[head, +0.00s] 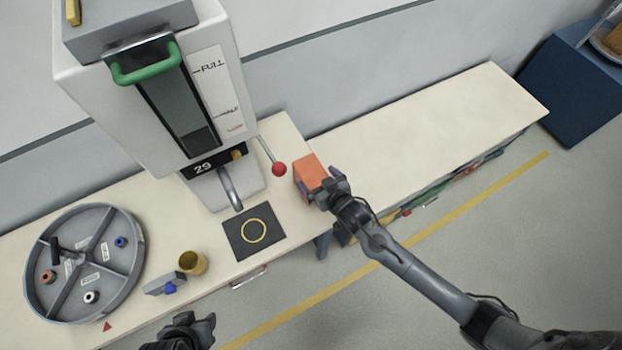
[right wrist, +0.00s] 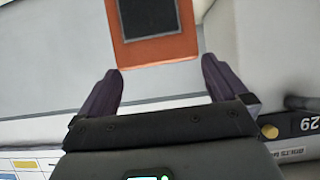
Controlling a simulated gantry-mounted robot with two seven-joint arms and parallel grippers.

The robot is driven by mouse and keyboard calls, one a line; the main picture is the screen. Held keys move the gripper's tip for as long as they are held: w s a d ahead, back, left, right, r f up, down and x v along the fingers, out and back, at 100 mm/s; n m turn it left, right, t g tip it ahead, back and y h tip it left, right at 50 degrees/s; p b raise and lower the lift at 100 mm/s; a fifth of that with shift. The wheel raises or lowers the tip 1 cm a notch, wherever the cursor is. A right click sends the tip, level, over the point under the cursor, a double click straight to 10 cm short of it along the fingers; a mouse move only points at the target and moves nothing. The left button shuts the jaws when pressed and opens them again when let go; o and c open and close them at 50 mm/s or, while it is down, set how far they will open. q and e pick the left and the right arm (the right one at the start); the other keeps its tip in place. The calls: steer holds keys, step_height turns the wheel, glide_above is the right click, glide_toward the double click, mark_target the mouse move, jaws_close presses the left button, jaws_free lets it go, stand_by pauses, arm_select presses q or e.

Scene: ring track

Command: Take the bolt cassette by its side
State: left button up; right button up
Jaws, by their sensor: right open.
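The bolt cassette, which I take to be the orange box (head: 309,172), is at the right end of the near bench, beside the tall white machine. In the right wrist view the orange box (right wrist: 156,48) shows an orange frame around a dark panel. My right gripper (head: 320,184) is at its near side. In the right wrist view the right gripper (right wrist: 161,67) is open, with the box's near edge about level with and between the fingertips. I cannot tell if they touch it. My left gripper (head: 196,328) is at the bottom edge, partly cut off.
The white machine (head: 130,110) has a red-knobbed lever (head: 279,169) just left of the box. A black pad with a yellow ring (head: 253,231), a brass cup (head: 193,263) and a round grey tray (head: 130,222) are on the bench. The right bench top (head: 430,130) is clear.

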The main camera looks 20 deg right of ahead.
mark_target(312, 172)
steer(key=shift+x, duration=2.75)
steer(key=shift+w+a+r, duration=0.1)
steer(key=shift+r, duration=0.1)
steer(key=shift+c, duration=0.5)
steer(key=c, duration=1.7)
steer(key=shift+r, duration=0.1)
